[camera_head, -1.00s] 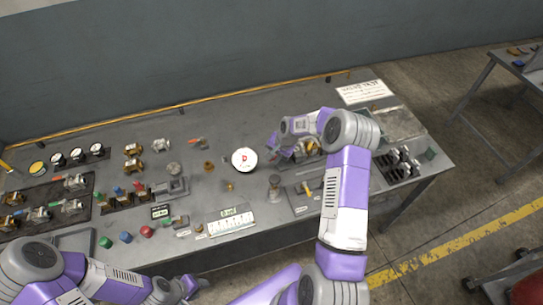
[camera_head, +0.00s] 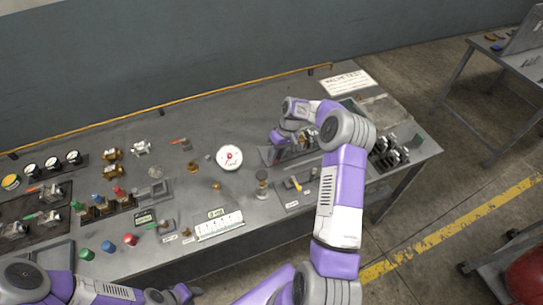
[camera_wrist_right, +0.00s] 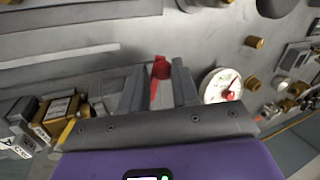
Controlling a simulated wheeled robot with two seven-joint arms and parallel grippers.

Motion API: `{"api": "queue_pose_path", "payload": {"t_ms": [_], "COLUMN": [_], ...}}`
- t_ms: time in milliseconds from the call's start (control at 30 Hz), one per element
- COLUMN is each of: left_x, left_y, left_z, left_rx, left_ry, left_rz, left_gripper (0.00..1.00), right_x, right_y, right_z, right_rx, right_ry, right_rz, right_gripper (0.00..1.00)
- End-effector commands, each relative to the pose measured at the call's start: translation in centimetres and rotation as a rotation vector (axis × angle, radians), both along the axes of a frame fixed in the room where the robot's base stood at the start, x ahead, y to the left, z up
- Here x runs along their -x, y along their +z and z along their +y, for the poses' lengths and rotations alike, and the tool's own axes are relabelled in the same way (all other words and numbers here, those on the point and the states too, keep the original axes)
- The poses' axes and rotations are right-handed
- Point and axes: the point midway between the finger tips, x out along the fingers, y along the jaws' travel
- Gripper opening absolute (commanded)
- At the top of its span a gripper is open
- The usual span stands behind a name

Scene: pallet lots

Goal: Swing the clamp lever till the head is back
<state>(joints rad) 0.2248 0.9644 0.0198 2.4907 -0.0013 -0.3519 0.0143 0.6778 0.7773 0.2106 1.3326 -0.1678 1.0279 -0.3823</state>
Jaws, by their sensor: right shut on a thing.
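My right gripper (camera_head: 277,143) is over the back right of the bench, beside a grey fixture (camera_head: 270,157). In the right wrist view, my right gripper's two fingers (camera_wrist_right: 158,88) are on either side of a red lever handle (camera_wrist_right: 161,68), and it is shut on it. The clamp head cannot be made out; my right arm and gripper hide part of the fixture. My left gripper (camera_head: 184,293) is low at the front of the bench, apart from the parts there; its jaws are too small to read.
A white dial gauge (camera_head: 229,157) stands left of my right gripper and shows in the wrist view (camera_wrist_right: 220,87). A plate with a yellow lever (camera_head: 296,184) lies in front. Dark valve parts (camera_head: 388,152) stand to the right. Coloured knobs (camera_head: 130,239) line the front left.

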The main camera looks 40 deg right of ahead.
Motion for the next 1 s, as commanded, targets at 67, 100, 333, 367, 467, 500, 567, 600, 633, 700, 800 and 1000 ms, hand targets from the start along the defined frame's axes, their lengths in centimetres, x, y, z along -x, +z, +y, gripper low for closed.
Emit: {"api": "queue_pose_path", "payload": {"t_ms": [67, 100, 333, 367, 467, 500, 567, 600, 633, 700, 800, 1000], "left_x": [0.0, 0.0, 0.0, 0.0, 0.0, 0.0, 0.0, 0.0, 0.0, 0.0, 0.0, 0.0], "left_y": [-0.2, -0.3, -0.5, -0.5, -0.6, -0.6, -0.6, -0.7, -0.7, -0.7, -0.7, -0.7], "left_z": [0.0, 0.0, 0.0, 0.0, 0.0, 0.0, 0.0, 0.0, 0.0, 0.0, 0.0, 0.0], "left_rx": [0.000, 0.000, 0.000, 0.000, 0.000, 0.000, 0.000, 0.000, 0.000, 0.000, 0.000, 0.000], "left_ry": [0.000, 0.000, 0.000, 0.000, 0.000, 0.000, 0.000, 0.000, 0.000, 0.000, 0.000, 0.000], "left_rz": [0.000, 0.000, 0.000, 0.000, 0.000, 0.000, 0.000, 0.000, 0.000, 0.000, 0.000, 0.000], "left_gripper": [0.40, 0.40, 0.40, 0.40, 0.40, 0.40, 0.40, 0.40, 0.40, 0.40, 0.40, 0.40], "right_x": [-0.4, -0.3, 0.0, 0.0, 0.0, 0.0, 0.1, 0.1, 0.1, 0.1, 0.1, 0.2], "right_y": [0.4, 0.4, 0.4, 0.4, 0.4, 0.5, 0.5, 0.5, 0.5, 0.5, 0.5, 0.5], "right_z": [-0.1, -0.3, -1.2, -1.2, -1.5, -1.5, -1.6, -1.6, -1.6, -1.7, -1.7, -1.7], "right_rx": [-0.003, -0.002, -0.002, -0.003, -0.003, -0.003, -0.004, -0.004, -0.004, -0.005, -0.006, -0.006], "right_ry": [0.065, 0.095, 0.228, 0.242, 0.276, 0.286, 0.299, 0.307, 0.310, 0.317, 0.320, 0.321], "right_rz": [-0.016, -0.016, -0.016, -0.017, -0.016, -0.017, -0.016, -0.016, -0.016, -0.015, -0.015, -0.015], "right_gripper": [0.00, 0.00, 0.00, 0.00, 0.00, 0.00, 0.00, 0.00, 0.00, 0.00, 0.00, 0.00]}}
